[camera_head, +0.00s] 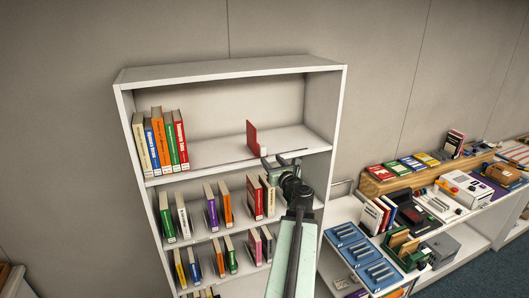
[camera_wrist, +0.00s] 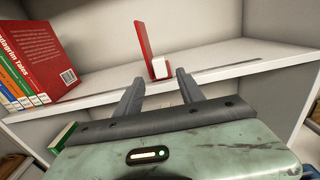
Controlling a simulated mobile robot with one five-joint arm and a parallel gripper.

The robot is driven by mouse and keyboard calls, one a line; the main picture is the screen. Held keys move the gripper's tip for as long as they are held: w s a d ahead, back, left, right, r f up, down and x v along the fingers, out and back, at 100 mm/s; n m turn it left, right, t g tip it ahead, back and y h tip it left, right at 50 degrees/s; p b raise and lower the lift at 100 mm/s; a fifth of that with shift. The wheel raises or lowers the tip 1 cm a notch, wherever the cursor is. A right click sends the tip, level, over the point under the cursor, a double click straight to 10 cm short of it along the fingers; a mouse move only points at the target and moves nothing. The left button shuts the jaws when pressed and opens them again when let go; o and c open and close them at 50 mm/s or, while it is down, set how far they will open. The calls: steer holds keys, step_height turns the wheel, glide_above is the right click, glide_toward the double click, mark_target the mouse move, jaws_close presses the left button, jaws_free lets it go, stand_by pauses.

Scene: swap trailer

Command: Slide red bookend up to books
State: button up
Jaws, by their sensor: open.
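The red bookend (camera_head: 252,138) stands upright on the top shelf (camera_head: 210,151), well to the right of a row of books (camera_head: 162,142) at the shelf's left end. In the wrist view the red bookend (camera_wrist: 143,48) has a small white block (camera_wrist: 158,67) on its right side. The red-covered book (camera_wrist: 40,58) is nearest to it, with a clear gap between. My gripper (camera_wrist: 160,82) is open and empty. Its two fingers point at the white block from the front, near the shelf's front edge. Whether a fingertip touches it, I cannot tell.
Lower shelves hold several more books (camera_head: 225,201). The top shelf is bare between the books and the bookend. The shelf's right side wall (camera_head: 325,117) is close to my gripper. A cluttered counter (camera_head: 440,215) stands to the right.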

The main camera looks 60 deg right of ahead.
mark_target(264, 151)
steer(key=x, duration=0.7)
steer(key=shift+w, duration=0.2)
steer(key=c, duration=1)
stand_by(0.4)
